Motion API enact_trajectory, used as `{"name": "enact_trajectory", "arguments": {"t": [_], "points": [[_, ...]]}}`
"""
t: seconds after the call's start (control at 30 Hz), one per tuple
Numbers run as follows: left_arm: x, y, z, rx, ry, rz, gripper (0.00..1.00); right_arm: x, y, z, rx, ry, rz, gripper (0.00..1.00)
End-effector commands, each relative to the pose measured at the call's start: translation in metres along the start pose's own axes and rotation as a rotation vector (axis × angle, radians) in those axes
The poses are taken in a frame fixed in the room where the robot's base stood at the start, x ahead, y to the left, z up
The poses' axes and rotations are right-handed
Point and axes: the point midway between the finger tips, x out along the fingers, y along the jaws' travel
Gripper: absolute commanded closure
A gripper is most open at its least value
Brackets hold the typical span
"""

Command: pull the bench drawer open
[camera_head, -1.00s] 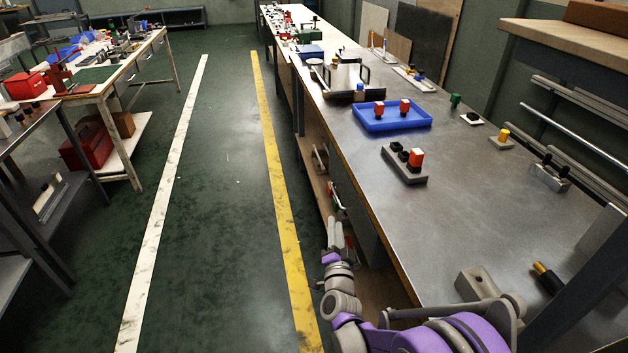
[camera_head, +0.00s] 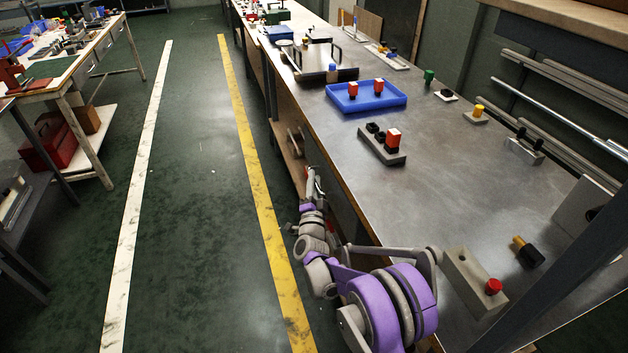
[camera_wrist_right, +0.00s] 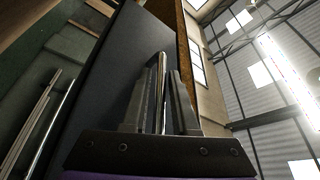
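The grey metal-topped bench (camera_head: 430,170) runs along the right in the head view. Its dark grey side panel, which looks like the drawer front (camera_head: 342,208), is seen at a steep angle beside my right gripper (camera_head: 313,185). In the right wrist view, the drawer front (camera_wrist_right: 112,75) is a dark panel that looks closed. A shiny bar, the handle (camera_wrist_right: 161,85), stands between the two fingers of my right gripper (camera_wrist_right: 168,90). My left gripper is not in view.
A grey box (camera_head: 466,280) with a red button stands near my right arm. The green floor (camera_head: 190,210) left of the bench is clear.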

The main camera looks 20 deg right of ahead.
Motion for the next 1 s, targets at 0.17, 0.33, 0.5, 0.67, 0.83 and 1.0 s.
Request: {"name": "enact_trajectory", "arguments": {"t": [0.17, 0.33, 0.5, 0.67, 0.83, 1.0], "points": [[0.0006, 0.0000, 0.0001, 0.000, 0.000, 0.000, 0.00, 0.0068, 0.0001, -0.0003, -0.001, 0.000, 0.000, 0.73], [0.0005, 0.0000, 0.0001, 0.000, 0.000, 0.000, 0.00, 0.0067, -0.0001, -0.0004, -0.001, 0.000, 0.000, 0.73], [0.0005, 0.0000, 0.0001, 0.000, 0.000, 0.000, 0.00, 0.0065, -0.0002, -0.0003, -0.001, 0.000, 0.000, 0.98], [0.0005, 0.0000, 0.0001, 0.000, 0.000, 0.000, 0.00, 0.0063, -0.0002, -0.0002, -0.001, 0.000, 0.000, 1.00], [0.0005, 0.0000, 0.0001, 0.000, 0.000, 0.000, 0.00, 0.0062, -0.0002, -0.0002, -0.001, 0.000, 0.000, 1.00], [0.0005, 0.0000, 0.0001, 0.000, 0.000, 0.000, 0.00, 0.0061, -0.0001, -0.0001, -0.001, 0.000, 0.000, 1.00]]}}
